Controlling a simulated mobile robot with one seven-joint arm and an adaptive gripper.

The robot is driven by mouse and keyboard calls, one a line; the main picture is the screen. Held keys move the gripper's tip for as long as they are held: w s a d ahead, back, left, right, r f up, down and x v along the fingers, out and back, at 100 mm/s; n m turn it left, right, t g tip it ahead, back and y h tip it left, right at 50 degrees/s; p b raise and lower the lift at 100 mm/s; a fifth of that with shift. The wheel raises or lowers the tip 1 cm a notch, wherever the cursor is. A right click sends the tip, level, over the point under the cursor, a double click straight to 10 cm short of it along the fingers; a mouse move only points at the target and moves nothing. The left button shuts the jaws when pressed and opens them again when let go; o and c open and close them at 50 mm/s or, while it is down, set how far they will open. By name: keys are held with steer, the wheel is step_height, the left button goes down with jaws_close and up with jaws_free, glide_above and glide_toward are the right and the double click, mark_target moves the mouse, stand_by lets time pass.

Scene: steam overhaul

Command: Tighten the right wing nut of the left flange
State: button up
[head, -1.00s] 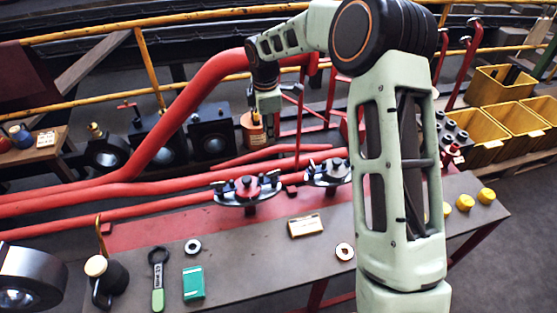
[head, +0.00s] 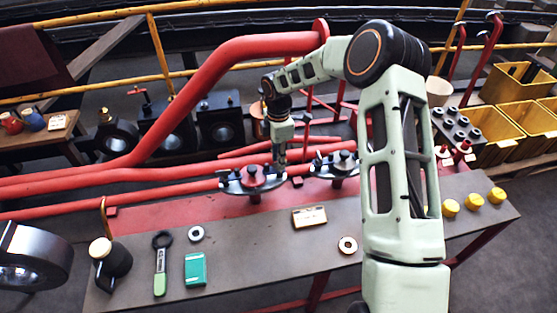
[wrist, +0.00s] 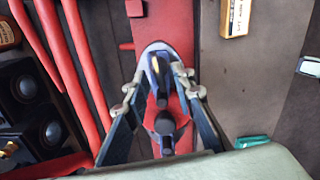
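The left flange (head: 254,186) is a dark plate with a red middle on the red pipe; dark fittings stand on it. In the wrist view the flange (wrist: 182,108) lies between my fingers. Its right wing nut (wrist: 158,76) appears as the upper dark upright piece, roughly between the fingertips, with no clear contact. My gripper (head: 281,160) points down over the flange's right end. In the wrist view my gripper (wrist: 157,82) is open, one finger on each side. In the head view my gripper partly hides the nut.
The right flange (head: 335,170) stands close on the right. On the bench (head: 250,240) lie a labelled box (head: 309,217), a green box (head: 195,269), a green-handled wrench (head: 160,265) and two rings (head: 196,233). Red pipes (head: 120,180) run behind.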

steer(key=shift+f, duration=0.35)
steer(key=shift+c, duration=0.6)
jaws_close()
